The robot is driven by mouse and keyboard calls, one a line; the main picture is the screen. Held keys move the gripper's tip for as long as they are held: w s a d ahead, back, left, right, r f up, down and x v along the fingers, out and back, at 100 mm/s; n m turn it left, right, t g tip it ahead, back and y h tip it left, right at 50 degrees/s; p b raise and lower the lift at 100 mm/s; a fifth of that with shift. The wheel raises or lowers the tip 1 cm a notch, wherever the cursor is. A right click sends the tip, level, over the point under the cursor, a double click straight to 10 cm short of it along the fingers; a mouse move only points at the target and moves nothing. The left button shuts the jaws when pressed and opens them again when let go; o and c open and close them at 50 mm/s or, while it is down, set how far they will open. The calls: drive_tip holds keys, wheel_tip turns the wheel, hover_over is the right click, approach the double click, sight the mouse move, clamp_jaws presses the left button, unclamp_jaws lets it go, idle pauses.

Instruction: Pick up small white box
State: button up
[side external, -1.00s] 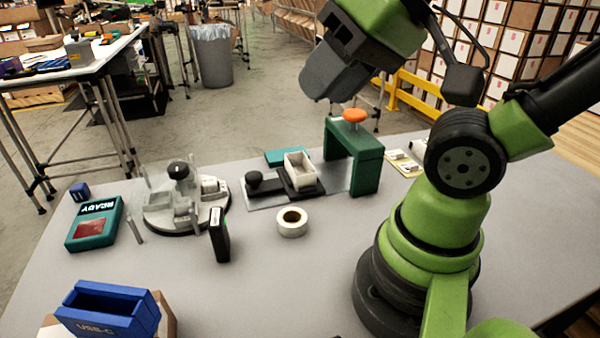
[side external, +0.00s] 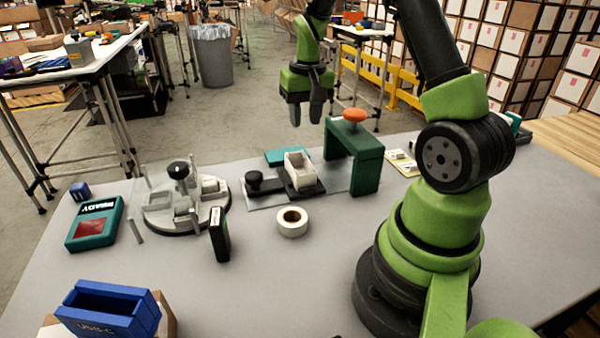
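A small white box (side external: 300,174), open at the top, sits on a black sliding holder (side external: 309,191) on a metal plate near the middle of the table. My gripper (side external: 306,119) hangs above and behind the box, pointing down. Its two grey fingers are apart with nothing between them. The gripper does not touch the box. The inside of the box is only partly visible.
A green press frame with an orange knob (side external: 355,116) stands right of the box. A white tape roll (side external: 292,222), a black upright box (side external: 219,234) and a round grey fixture (side external: 160,219) are nearby. A blue USB-C bin (side external: 108,312) stands front left.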

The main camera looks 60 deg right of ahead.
drive_tip(key=f, duration=0.1)
drive_tip(key=d+f, duration=0.2)
drive_tip(key=shift+s+d+f+g, duration=0.1)
drive_tip(key=shift+s+g, duration=0.2)
hover_over(309, 161)
drive_tip(key=f, duration=0.4)
drive_tip(key=shift+s+f, duration=0.25)
drive_tip(key=shift+s, duration=0.1)
drive_tip(key=f, duration=0.5)
drive_tip(key=shift+w+f, duration=0.3)
drive_tip(key=shift+f, duration=0.05)
clamp_jaws()
